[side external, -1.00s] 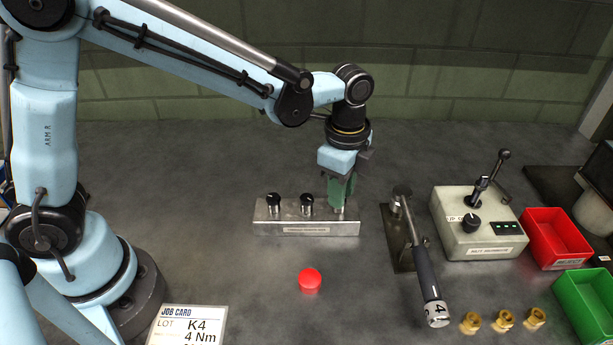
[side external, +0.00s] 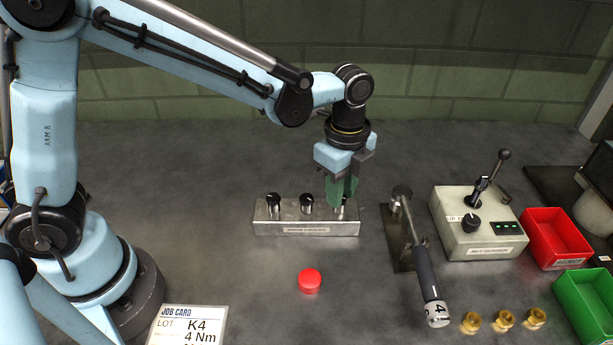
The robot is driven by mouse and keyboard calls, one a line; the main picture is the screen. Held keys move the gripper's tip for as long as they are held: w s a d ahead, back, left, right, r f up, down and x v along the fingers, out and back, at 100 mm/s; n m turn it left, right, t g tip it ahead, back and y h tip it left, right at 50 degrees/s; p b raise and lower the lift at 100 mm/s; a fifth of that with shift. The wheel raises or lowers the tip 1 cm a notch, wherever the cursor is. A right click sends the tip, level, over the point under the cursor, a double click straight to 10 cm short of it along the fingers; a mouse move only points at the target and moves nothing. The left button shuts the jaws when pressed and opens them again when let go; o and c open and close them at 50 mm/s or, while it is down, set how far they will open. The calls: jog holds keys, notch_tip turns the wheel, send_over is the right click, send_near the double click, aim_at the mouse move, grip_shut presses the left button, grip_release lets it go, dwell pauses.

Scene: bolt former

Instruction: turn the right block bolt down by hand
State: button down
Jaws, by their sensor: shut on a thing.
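A metal block (side external: 265,227) stands on the bench with a row of bolts in its top. The left bolt (side external: 273,203) and the middle bolt (side external: 307,204) have black heads on bright shanks and stand proud of the block. My gripper (side external: 341,200) points straight down over the block's right end, with its green fingers shut on the right block bolt. The fingers hide most of that bolt, so its height is hard to tell.
A torque wrench (side external: 425,275) lies on a dark stand right of the block. A grey control box (side external: 478,235) with a lever, a red bin (side external: 555,240) and a green bin (side external: 590,300) are further right. Brass fittings (side external: 503,320) and a red button (side external: 310,281) are in front.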

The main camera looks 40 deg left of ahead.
jog(key=c, duration=0.9)
grip_release()
jog(key=shift+r, duration=0.1)
notch_tip(320, 180, up, 12)
jog(key=s+a+f+n+t, duration=0.1)
jog(key=s+a+n+t, duration=0.1)
jog(key=n, duration=0.4)
jog(key=s+a+f+n+t, duration=0.2)
jog(key=s+a+n, duration=0.2)
jog(key=a+n, duration=0.2)
jog(key=s+a+f+n+t, duration=0.1)
jog(key=s+a+n+t, duration=0.2)
jog(key=a+n, duration=0.3)
jog(key=shift+s+a+f+n, duration=0.15)
jog(key=shift+f+n, duration=0.15)
jog(key=shift+f, duration=0.1)
